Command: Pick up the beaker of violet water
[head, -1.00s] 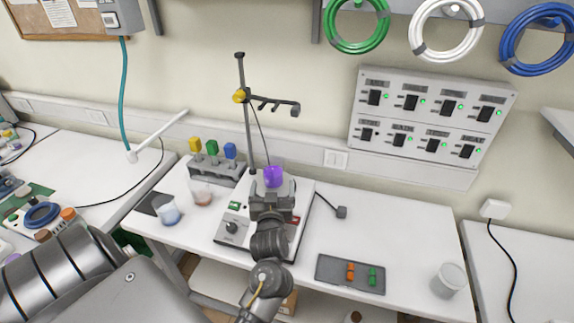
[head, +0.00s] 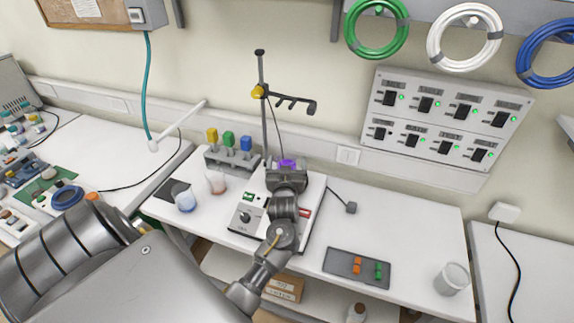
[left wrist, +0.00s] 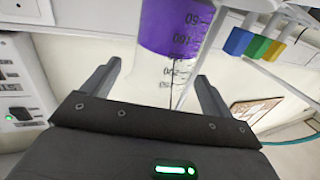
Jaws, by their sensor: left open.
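The beaker of violet water (head: 287,162) is over the grey and white device (head: 245,217) in the head view. Only a small violet patch shows above my left gripper (head: 288,173), which hides the rest. In the left wrist view the beaker (left wrist: 172,28) shows violet liquid and black graduation marks, upside down. It lies ahead of and between the two spread fingers of my left gripper (left wrist: 160,72), which is open. I cannot tell whether the fingers touch the glass. My right gripper is not in view.
A stand with a clamp (head: 263,100) rises behind the device. A blue-liquid beaker (head: 185,202) and a pinkish one (head: 216,183) stand to the left by a rack (head: 222,162). A grey tray (head: 340,262) and an empty beaker (head: 452,279) are at the right.

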